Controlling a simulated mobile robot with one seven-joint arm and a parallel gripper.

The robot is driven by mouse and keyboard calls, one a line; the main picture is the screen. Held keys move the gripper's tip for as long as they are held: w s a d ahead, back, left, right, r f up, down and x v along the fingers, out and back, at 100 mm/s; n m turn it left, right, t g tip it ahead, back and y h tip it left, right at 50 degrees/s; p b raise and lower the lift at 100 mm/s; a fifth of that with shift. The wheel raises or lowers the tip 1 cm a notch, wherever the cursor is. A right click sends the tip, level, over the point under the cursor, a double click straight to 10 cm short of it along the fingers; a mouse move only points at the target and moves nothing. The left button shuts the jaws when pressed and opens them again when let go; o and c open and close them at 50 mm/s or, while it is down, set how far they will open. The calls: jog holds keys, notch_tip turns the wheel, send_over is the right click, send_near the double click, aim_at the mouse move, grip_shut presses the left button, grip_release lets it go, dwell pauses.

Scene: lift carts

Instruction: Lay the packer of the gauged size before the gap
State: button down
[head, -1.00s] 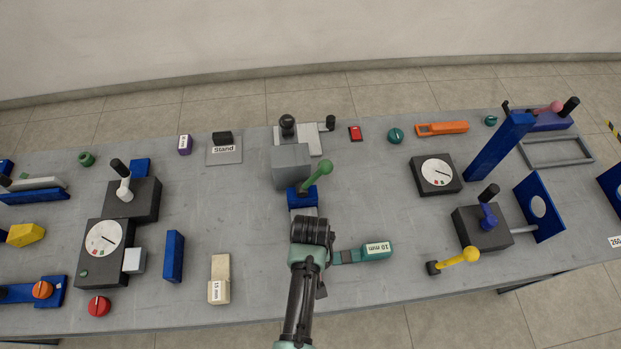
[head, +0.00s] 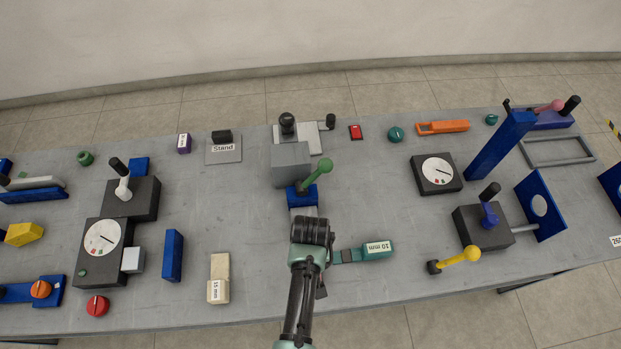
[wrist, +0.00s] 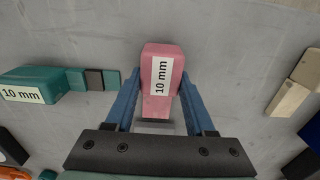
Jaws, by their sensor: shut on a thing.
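My gripper (wrist: 159,92) is shut on a pink packer (wrist: 149,54) labelled 10 mm, its blue fingers along both sides in the wrist view. In the head view my gripper (head: 310,232) is over the front middle of the table and hides this packer. A green packer (head: 364,253), also labelled 10 mm, lies just right of it; it shows at left in the wrist view (wrist: 40,84). A cream packer (head: 219,278) labelled 15 mm lies to the left. A grey block (head: 291,163) with a blue part (head: 302,198) and green-knobbed lever stands behind my gripper. I cannot make out the gap.
A small purple block (head: 184,143) and the Stand plate (head: 223,155) are at the back left. A blue block (head: 173,256) and a black dial unit (head: 101,250) stand left. The table is bare between the green packer and the dial (head: 436,174).

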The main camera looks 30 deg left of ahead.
jog(key=shift+f, duration=0.2)
jog(key=shift+c, duration=0.8)
grip_release()
jog(key=shift+r, duration=0.1)
notch_tip(320, 180, up, 13)
